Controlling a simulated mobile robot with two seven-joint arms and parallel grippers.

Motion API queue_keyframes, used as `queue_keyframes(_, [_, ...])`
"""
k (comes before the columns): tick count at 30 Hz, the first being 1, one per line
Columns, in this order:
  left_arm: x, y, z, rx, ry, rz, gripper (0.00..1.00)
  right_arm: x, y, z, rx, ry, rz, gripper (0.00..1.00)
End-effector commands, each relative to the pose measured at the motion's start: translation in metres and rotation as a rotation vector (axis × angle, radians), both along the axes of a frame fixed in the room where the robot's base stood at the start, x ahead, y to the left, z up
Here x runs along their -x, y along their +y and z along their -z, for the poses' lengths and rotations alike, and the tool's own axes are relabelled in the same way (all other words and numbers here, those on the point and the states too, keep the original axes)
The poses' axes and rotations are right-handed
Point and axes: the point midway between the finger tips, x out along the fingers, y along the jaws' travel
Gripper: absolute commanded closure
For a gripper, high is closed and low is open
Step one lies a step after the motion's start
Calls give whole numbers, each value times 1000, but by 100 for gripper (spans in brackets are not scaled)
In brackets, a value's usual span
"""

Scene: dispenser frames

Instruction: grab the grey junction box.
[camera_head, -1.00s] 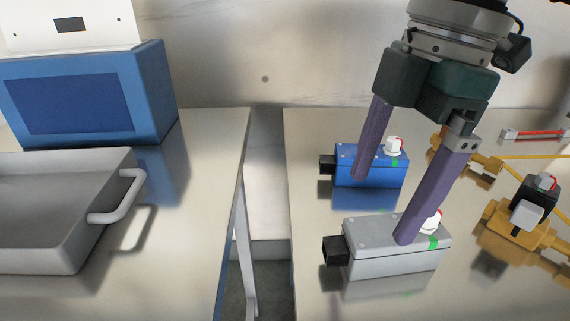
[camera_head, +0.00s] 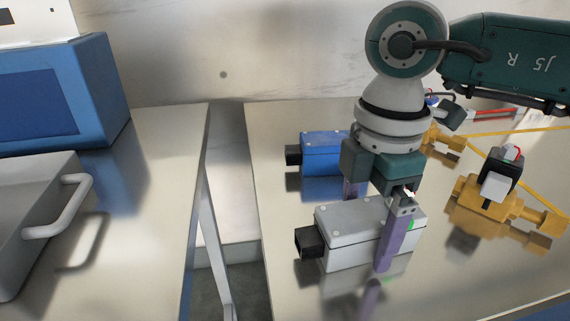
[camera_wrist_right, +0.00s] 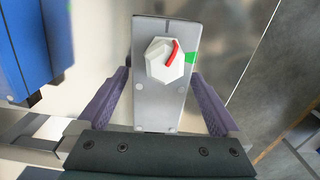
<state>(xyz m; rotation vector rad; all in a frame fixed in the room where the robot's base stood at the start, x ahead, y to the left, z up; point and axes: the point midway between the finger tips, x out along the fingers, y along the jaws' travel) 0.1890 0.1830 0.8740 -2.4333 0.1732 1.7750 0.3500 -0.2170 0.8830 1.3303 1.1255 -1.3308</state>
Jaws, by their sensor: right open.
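The grey junction box (camera_head: 345,235) lies on the right-hand table, with a black plug (camera_head: 309,241) on its left end and a green mark near its right end. My right gripper (camera_head: 367,234) is open and lowered over it, one purple finger in front of the box and the other behind it. In the right wrist view the box (camera_wrist_right: 150,105) sits between the two fingers, with a white knob (camera_wrist_right: 165,60) bearing a red mark on top. Small gaps seem to show beside the fingers; contact cannot be told. My left gripper is not in view.
A blue box (camera_head: 320,151) stands close behind the grey one. Yellow fixtures (camera_head: 490,205) with a cable are at the right. A grey tray (camera_head: 40,215) and a blue machine (camera_head: 100,90) stand on the left table, across a gap.

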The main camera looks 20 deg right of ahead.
Motion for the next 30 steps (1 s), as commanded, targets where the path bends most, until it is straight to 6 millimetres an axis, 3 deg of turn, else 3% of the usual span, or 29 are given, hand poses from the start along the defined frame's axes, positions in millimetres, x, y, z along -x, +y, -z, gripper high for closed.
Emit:
queue_keyframes(5, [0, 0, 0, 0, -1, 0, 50, 0, 0, 0, 0, 0, -1, 1])
queue_keyframes(30, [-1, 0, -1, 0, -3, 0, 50, 0, 0, -1, -1, 0, 0, 96])
